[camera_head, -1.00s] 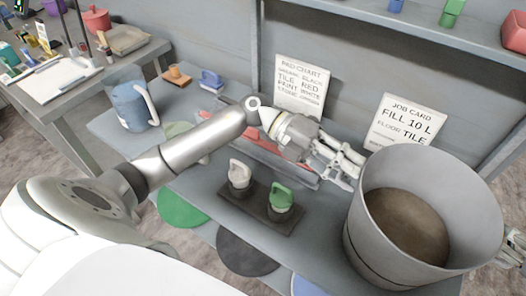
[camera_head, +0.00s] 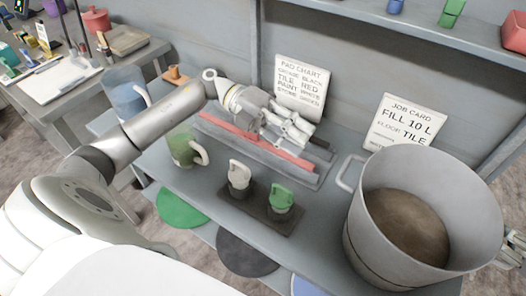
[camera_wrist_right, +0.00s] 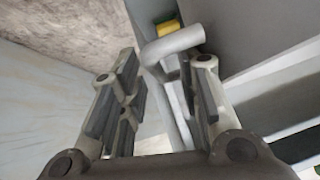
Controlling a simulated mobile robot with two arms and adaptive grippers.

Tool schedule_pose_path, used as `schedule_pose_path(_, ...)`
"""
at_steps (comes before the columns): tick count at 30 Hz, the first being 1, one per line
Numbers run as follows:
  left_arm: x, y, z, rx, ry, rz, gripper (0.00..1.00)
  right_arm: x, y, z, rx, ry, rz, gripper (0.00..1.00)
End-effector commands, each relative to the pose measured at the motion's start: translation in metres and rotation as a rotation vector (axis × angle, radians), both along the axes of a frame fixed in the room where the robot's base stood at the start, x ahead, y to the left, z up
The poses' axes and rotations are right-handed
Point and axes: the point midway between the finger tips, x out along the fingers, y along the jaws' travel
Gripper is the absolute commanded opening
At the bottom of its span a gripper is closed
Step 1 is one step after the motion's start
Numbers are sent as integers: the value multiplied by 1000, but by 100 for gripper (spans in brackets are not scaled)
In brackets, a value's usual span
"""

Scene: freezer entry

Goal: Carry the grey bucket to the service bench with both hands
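The grey bucket (camera_head: 362,235) stands upright at the right of the grey bench (camera_head: 330,205), with brown contents inside. Its left loop handle (camera_head: 346,176) is bare. My left gripper (camera_head: 308,137) is above the bench, left of the bucket and apart from it, with its fingers seemingly spread and empty. My right gripper (camera_head: 514,250) is at the bucket's right side, partly cut off by the picture edge. In the right wrist view its fingers (camera_wrist_right: 158,105) are apart, with a grey curved handle (camera_wrist_right: 174,44) showing between and beyond them.
A job card (camera_head: 405,122) stands behind the bucket. Another table (camera_head: 95,92) is at the back left.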

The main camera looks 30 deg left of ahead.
Motion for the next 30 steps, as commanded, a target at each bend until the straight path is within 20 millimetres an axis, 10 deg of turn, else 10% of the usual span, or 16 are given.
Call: schedule_pose_path(30,0,2,0,0,1,0,31,0,0,99,-1,0,0,32)
